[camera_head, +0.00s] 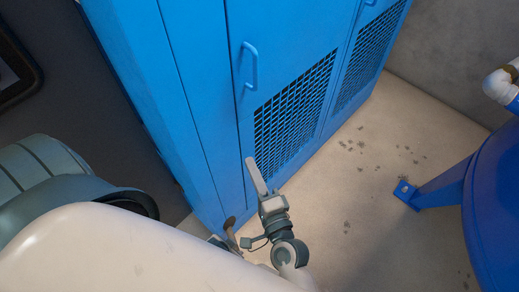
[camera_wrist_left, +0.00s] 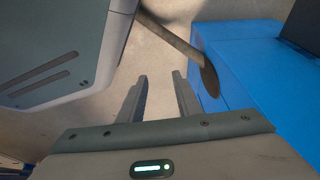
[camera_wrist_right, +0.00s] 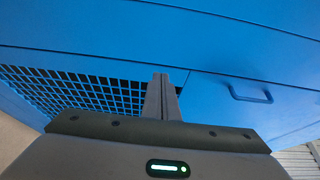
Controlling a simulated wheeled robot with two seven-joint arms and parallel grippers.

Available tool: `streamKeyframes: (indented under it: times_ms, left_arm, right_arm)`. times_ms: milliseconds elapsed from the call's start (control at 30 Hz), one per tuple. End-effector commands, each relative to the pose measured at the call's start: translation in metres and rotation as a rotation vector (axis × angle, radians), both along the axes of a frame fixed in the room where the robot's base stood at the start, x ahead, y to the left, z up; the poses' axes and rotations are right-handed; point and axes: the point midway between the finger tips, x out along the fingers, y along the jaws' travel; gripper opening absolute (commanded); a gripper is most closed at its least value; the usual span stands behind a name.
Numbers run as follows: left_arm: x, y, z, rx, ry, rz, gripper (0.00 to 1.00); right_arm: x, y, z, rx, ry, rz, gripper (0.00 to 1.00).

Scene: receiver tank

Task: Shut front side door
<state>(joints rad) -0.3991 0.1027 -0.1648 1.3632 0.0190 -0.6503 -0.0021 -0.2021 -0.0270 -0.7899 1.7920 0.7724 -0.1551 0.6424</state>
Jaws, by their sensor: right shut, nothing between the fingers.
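A tall blue cabinet (camera_head: 190,90) has a front door (camera_head: 283,42) with a bar handle (camera_head: 250,66) and a black mesh grille (camera_head: 293,108). The door looks flush or nearly flush; I cannot tell if it is fully shut. My right gripper (camera_head: 251,164) is shut and empty, with its tips in front of the door below the handle. The right wrist view shows its fingers (camera_wrist_right: 161,78) together before the blue panel, between the mesh and a handle (camera_wrist_right: 251,95). Any contact is unclear. My left gripper (camera_head: 229,226) is low near the cabinet's base. Its fingers (camera_wrist_left: 159,76) are apart and empty.
A second mesh panel (camera_head: 368,52) is further right on the cabinet. A blue tank (camera_head: 497,205) with a foot (camera_head: 407,192) stands at the right, with a white pipe (camera_head: 498,84) above. The stained pale floor (camera_head: 350,210) between is clear.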

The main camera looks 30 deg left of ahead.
Motion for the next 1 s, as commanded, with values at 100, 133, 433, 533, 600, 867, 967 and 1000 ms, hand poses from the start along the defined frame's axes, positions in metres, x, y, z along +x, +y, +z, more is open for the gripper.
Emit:
streamKeyframes:
  times_ms: [100, 133, 433, 533, 600, 867, 967, 1000]
  left_arm:
    - [0.0, -0.002, 0.001, -0.001, 0.007, 0.001, 0.31]
    - [0.001, -0.003, 0.001, -0.002, 0.007, 0.001, 0.31]
    - [0.0, -0.01, 0.002, -0.012, 0.009, 0.004, 0.31]
    - [-0.002, -0.012, 0.001, -0.014, 0.013, 0.004, 0.31]
    - [-0.004, -0.012, 0.001, -0.014, 0.015, 0.003, 0.31]
    - [-0.006, -0.012, 0.0, -0.013, 0.019, 0.002, 0.31]
    - [-0.006, -0.01, 0.0, -0.011, 0.016, 0.002, 0.31]
    - [-0.006, -0.009, 0.001, -0.01, 0.015, 0.001, 0.31]
  right_arm:
    - [-0.014, 0.0, -0.001, 0.001, 0.001, 0.0, 0.0]
    - [-0.016, 0.0, -0.001, 0.001, 0.001, 0.0, 0.0]
    - [-0.023, 0.0, 0.0, -0.001, -0.001, 0.0, 0.0]
    - [-0.023, 0.0, 0.0, -0.001, -0.001, 0.0, 0.0]
    - [-0.023, 0.0, 0.0, -0.001, -0.001, 0.0, 0.0]
    - [-0.023, 0.0, -0.001, -0.005, -0.001, 0.0, 0.0]
    - [-0.021, -0.004, -0.009, -0.029, -0.006, -0.006, 0.0]
    - [-0.019, -0.007, -0.015, -0.049, -0.009, -0.009, 0.0]
